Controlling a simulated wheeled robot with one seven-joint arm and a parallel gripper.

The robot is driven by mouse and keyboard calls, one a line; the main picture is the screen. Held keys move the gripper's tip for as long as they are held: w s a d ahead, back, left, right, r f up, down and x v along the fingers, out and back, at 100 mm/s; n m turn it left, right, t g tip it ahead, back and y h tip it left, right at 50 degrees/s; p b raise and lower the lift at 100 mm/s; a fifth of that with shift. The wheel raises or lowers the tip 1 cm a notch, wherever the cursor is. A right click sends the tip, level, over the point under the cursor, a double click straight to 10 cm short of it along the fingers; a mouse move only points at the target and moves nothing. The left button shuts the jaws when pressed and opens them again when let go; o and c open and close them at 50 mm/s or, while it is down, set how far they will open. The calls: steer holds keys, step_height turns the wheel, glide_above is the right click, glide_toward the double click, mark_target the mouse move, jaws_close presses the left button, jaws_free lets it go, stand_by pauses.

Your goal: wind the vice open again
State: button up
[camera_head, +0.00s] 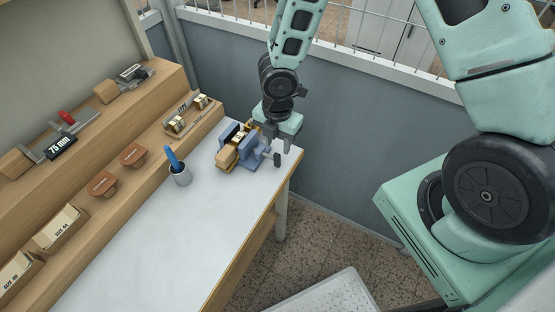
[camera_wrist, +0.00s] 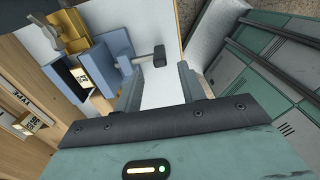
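The vice (camera_head: 250,150) is blue and stands near the far right end of the white bench. A tan block and brass-coloured parts sit at its jaws; whether the jaws grip anything is unclear. Its handle (camera_head: 277,159), with a dark end, sticks out on the right side. In the wrist view the blue jaws (camera_wrist: 112,55) are upper left, and the dark handle end (camera_wrist: 160,55) lies just past my fingertips. My gripper (camera_head: 277,146) points down over the handle side. Its two fingers are apart in the wrist view (camera_wrist: 158,74), with white bench between them and nothing visibly clamped.
A grey cup with a blue tool (camera_head: 181,176) stands left of the vice. A wooden tray with brass pieces (camera_head: 192,117) is behind it. Wooden shelves (camera_head: 95,212) run along the left. A grey wall panel (camera_head: 335,130) stands beyond the bench edge. The front bench surface is clear.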

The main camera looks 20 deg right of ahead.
mark_target(277, 154)
step_height(277, 154, down, 8)
steer(key=shift+b, duration=0.55)
jaws_close()
